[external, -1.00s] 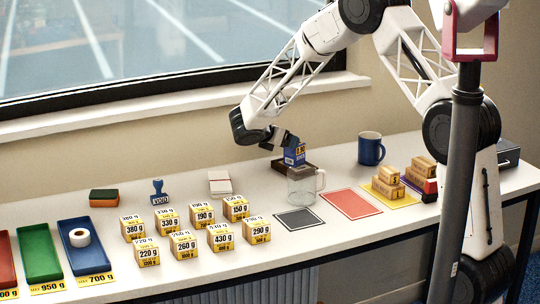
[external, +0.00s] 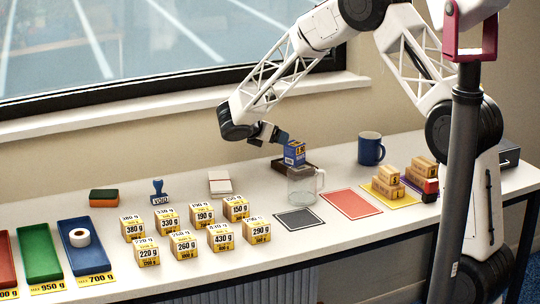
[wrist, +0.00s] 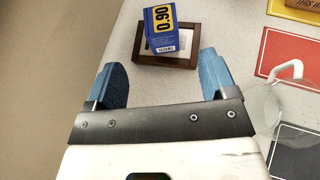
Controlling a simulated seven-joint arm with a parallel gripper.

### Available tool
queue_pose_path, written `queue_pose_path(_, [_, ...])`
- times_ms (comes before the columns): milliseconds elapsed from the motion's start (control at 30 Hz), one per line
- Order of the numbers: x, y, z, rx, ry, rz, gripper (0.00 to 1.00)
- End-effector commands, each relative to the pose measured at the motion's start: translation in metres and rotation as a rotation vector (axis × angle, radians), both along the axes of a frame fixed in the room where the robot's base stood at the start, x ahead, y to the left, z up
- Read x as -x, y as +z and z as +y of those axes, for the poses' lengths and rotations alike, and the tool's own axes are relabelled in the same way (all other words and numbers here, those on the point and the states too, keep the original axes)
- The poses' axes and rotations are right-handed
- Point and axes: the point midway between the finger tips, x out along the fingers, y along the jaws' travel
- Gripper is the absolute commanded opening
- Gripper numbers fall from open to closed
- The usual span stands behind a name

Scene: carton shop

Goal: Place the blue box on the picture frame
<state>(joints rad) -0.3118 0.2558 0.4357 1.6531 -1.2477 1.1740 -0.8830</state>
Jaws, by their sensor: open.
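The blue box (external: 294,152), with a yellow price panel, stands on the dark brown picture frame (external: 310,169) on the table. In the wrist view the blue box (wrist: 161,30) rests upright on the frame (wrist: 188,57), which lies flat with part of its pale inside showing. My gripper (external: 277,136) is open and empty, just left of the box. In the wrist view its two blue fingertips (wrist: 161,74) are wide apart, with the box ahead of them and clear of both.
A clear glass mug (external: 302,186) stands close in front of the frame. A blue mug (external: 370,149) is to the right. Black (external: 299,219), red (external: 351,204) and yellow mats lie nearby.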

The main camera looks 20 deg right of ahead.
Motion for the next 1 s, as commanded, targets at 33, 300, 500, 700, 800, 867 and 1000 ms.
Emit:
queue_pose_path(33, [0.0,0.0,0.0,0.0,0.0,0.0,0.78])
queue_pose_path(300, [0.0,0.0,0.0,-0.002,-0.001,-0.001,0.78])
queue_pose_path(500, [0.01,0.011,-0.008,-0.03,-0.03,-0.02,0.78])
queue_pose_path(700, [0.04,0.035,-0.028,-0.116,-0.12,-0.072,0.78])
queue_pose_path(800, [0.063,0.052,-0.042,-0.176,-0.188,-0.112,0.78])
queue_pose_path(867, [0.079,0.062,-0.05,-0.216,-0.23,-0.137,0.78])
queue_pose_path(1000, [0.116,0.083,-0.068,-0.31,-0.337,-0.198,0.78])
